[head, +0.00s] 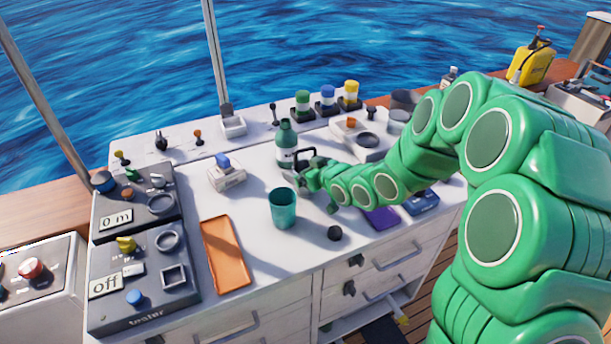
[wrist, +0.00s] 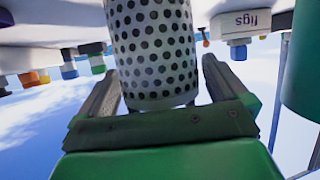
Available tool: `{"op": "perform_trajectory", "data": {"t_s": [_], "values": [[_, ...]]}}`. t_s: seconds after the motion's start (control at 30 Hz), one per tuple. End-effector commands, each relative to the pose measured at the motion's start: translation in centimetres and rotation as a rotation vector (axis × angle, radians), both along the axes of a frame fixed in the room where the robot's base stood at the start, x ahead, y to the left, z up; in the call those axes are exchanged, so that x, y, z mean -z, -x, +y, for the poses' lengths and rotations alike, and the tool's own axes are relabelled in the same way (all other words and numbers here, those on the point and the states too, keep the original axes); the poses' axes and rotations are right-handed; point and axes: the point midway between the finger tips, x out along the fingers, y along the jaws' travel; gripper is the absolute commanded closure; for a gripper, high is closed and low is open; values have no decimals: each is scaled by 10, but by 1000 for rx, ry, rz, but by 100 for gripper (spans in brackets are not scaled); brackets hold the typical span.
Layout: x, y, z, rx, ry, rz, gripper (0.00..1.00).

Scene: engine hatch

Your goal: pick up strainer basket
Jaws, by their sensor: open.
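The strainer basket (wrist: 152,45) is a pale cylinder covered in dark round holes, in the top middle of the wrist view. My gripper (wrist: 158,75) has one finger on each side of it, with the basket's near end between them. The fingers are apart, and I cannot tell whether either touches the basket. The basket's top part is cut off by the frame. In the head view my gripper (head: 312,178) is low over the white counter, behind the teal cup. There it hides most of the basket, and a dark loop shows just behind it.
The teal cup (head: 284,208) and green bottle (head: 287,145) stand close to my gripper. A small black knob (head: 334,233) and purple item (head: 381,218) lie nearby. An orange tray (head: 226,254) and dark tester panel (head: 145,280) are left. Colored-capped jars (head: 326,100) stand behind.

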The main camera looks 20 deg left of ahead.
Motion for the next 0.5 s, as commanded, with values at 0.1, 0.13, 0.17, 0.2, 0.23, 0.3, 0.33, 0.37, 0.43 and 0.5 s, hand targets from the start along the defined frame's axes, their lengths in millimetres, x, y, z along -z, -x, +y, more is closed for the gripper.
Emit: {"op": "perform_trajectory", "data": {"t_s": [0.1, 0.13, 0.17, 0.2, 0.23, 0.3, 0.33, 0.37, 0.43, 0.5], "values": [[4, -3, 7, -2, 0, 1, 0], [4, -4, 8, -1, 1, 1, 0], [4, -4, 9, -1, 1, 1, 0], [4, -5, 9, -1, 1, 1, 0], [4, -5, 9, -1, 1, 1, 0], [4, -5, 9, -1, 1, 0, 0], [4, -5, 9, -1, 1, 0, 0], [4, -5, 9, -1, 1, 1, 0], [4, -5, 8, -1, 1, 0, 11], [4, -5, 8, -1, 1, 0, 21]]}}
